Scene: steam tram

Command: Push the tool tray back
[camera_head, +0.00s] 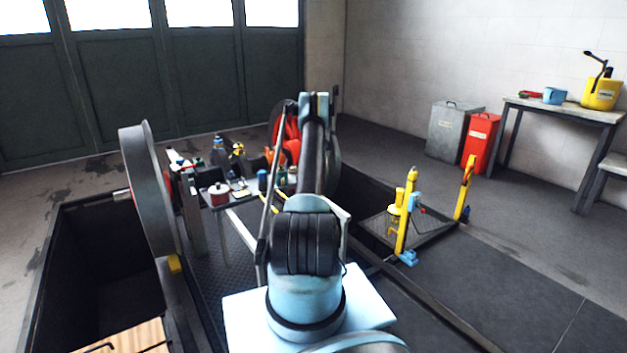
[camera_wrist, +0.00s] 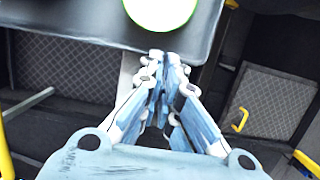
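In the wrist view my gripper (camera_wrist: 163,62) has its two blue-and-white fingers drawn together at the tips, with nothing seen between them. The tips reach the near edge of a dark flat surface (camera_wrist: 80,18), which may be the tool tray or the bench top; I cannot tell which, nor whether they touch it. In the head view a small bench (camera_head: 216,206) holds several items. My arm hides part of it and my gripper, and no tray is clearly distinct.
A large dark wheel (camera_head: 147,190) stands left. Yellow posts (camera_head: 405,222) stand right. Beyond are a grey bin (camera_head: 452,130), a red bin (camera_head: 481,143) and a side table (camera_head: 560,109).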

